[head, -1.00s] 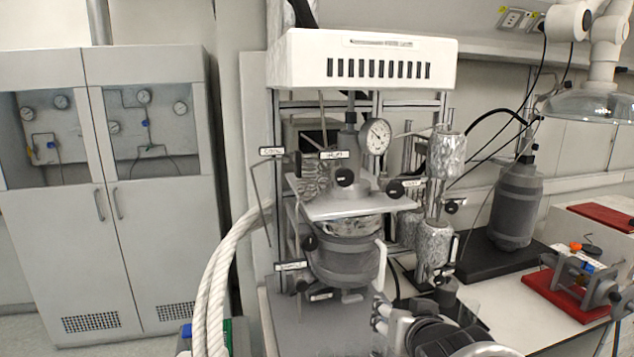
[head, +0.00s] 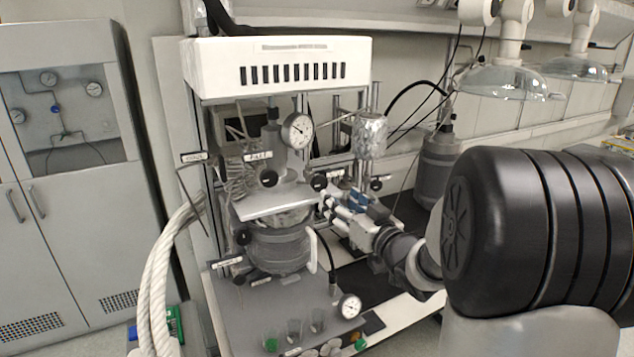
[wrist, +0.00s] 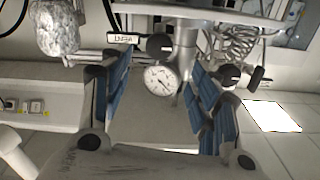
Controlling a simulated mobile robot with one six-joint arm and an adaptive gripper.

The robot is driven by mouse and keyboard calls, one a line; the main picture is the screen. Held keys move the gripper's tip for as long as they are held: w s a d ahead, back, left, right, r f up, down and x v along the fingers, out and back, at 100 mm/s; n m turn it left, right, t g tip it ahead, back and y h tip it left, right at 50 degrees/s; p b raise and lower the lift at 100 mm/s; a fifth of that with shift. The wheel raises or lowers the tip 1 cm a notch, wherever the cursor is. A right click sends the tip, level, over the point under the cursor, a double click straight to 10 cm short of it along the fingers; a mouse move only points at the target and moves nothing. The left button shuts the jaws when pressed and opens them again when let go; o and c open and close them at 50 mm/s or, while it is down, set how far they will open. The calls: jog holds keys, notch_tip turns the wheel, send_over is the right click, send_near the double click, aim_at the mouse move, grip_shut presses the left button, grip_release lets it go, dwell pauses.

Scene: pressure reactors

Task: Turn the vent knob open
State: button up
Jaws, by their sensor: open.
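The vent knob (head: 319,181) is a small black round knob at the right of the reactor's head in the head view. In the wrist view, which appears inverted, the black knob (wrist: 160,45) sits beside a white label (wrist: 120,38) that seems to read VENT. My gripper (head: 338,203) is just in front and to the right of this knob. Its blue-padded fingers are spread apart in the wrist view (wrist: 163,70), with nothing held. The knob appears beyond the fingertips, between them; I see no contact. The knob's turn angle is unclear.
The pressure gauge (head: 297,130) stands above the knobs. The fill knob (head: 268,178) is to the left and another black knob (head: 376,184) to the right. A foil-wrapped cylinder (head: 370,135) stands behind. A second gauge (head: 349,306) and small vials (head: 293,329) are in front.

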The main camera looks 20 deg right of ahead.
aim_at(322, 184)
jog(key=w+p, duration=0.1)
jog(key=w, duration=0.9)
jog(key=shift+w+a, duration=0.1)
jog(key=shift+w, duration=0.3)
jog(key=shift+c, duration=0.5)
jog(key=c, duration=1)
